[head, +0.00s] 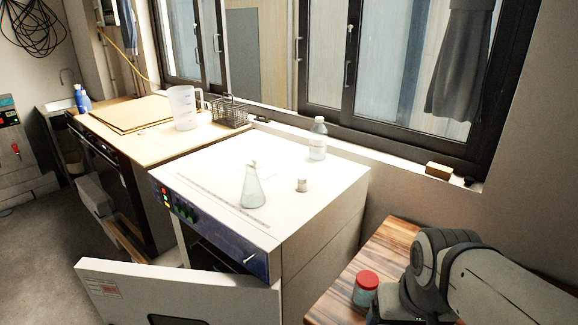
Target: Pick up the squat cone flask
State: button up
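The cone flask (252,190) is clear, pale glass with a wide base and a narrow neck. It stands upright on the white top of the drying oven (215,178), near the front edge. Nothing touches it. My grey and white arm shows at the lower right, well apart from the flask. The fingers of my gripper are not visible.
A clear bottle with a white cap (318,140) and a small capped vial (301,185) stand on the oven top. The oven door (180,295) hangs open in front. A red-lidded jar (365,288) stands on the wooden table (388,243) beside my arm.

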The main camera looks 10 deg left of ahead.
aim_at(253, 196)
jog(key=k, duration=1.2)
jog(key=u, duration=0.7)
jog(key=i, duration=1.1)
jog(key=u, duration=0.4)
jog(key=i, duration=0.8)
jog(key=z, duration=0.35)
